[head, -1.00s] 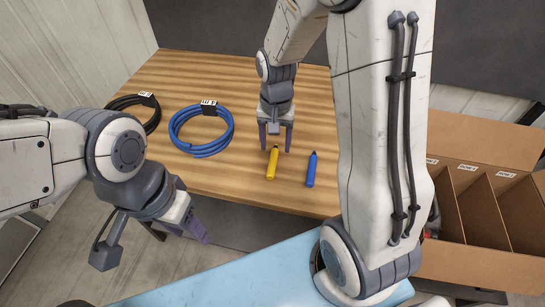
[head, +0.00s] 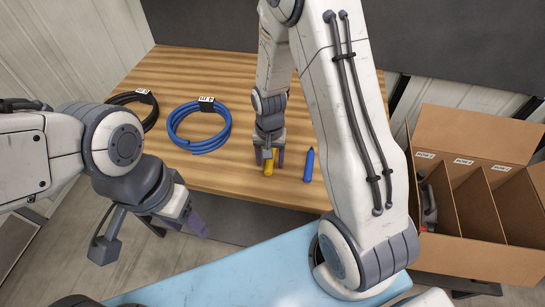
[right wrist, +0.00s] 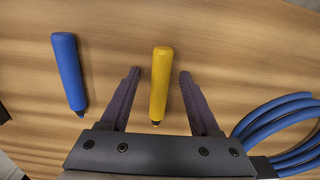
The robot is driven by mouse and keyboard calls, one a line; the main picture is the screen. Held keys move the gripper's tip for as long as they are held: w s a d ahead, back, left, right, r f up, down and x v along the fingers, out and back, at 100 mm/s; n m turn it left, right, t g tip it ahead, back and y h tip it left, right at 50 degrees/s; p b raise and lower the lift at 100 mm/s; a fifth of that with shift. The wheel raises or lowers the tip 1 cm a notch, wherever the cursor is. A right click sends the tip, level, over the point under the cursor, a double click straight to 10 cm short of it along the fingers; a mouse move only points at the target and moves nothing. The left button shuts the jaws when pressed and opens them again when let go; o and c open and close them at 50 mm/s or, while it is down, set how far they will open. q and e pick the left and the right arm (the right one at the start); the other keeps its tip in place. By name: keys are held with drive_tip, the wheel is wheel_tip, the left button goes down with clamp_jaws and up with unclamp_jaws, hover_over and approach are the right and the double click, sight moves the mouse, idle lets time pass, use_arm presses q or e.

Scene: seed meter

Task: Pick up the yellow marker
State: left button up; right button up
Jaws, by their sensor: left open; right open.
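The yellow marker (head: 268,168) lies on the wooden table, partly hidden by my right gripper in the head view. In the right wrist view the yellow marker (right wrist: 160,82) lies between the two open fingers of my right gripper (right wrist: 158,88), with a gap on each side. In the head view my right gripper (head: 269,158) is low over the marker, its fingers on either side of it. My left gripper (head: 196,222) is open and empty, off the table's front edge at the left.
A blue marker (head: 309,166) lies just right of the yellow one; it also shows in the right wrist view (right wrist: 68,70). A blue cable coil (head: 174,136) and a black coil (head: 154,112) lie to the left. A divided cardboard box (head: 480,255) stands at the right.

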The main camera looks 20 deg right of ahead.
sight(272, 164)
clamp_jaws()
drive_tip(key=shift+r, duration=0.1)
idle(0.3)
drive_tip(key=shift+r, duration=0.4)
drive_tip(key=r, duration=0.2)
drive_tip(key=r+b, duration=0.1)
drive_tip(key=shift+s+d+r, duration=0.15)
drive_tip(key=shift+s+r, duration=0.2)
drive_tip(key=shift+s, duration=0.05)
drive_tip(key=s+d+r, duration=0.2)
drive_tip(key=s+r, duration=0.4)
drive_tip(key=s, duration=0.4)
drive_tip(key=shift+s+d+r, duration=0.2)
drive_tip(key=shift+s+d, duration=0.05)
drive_tip(key=shift+d, duration=0.15)
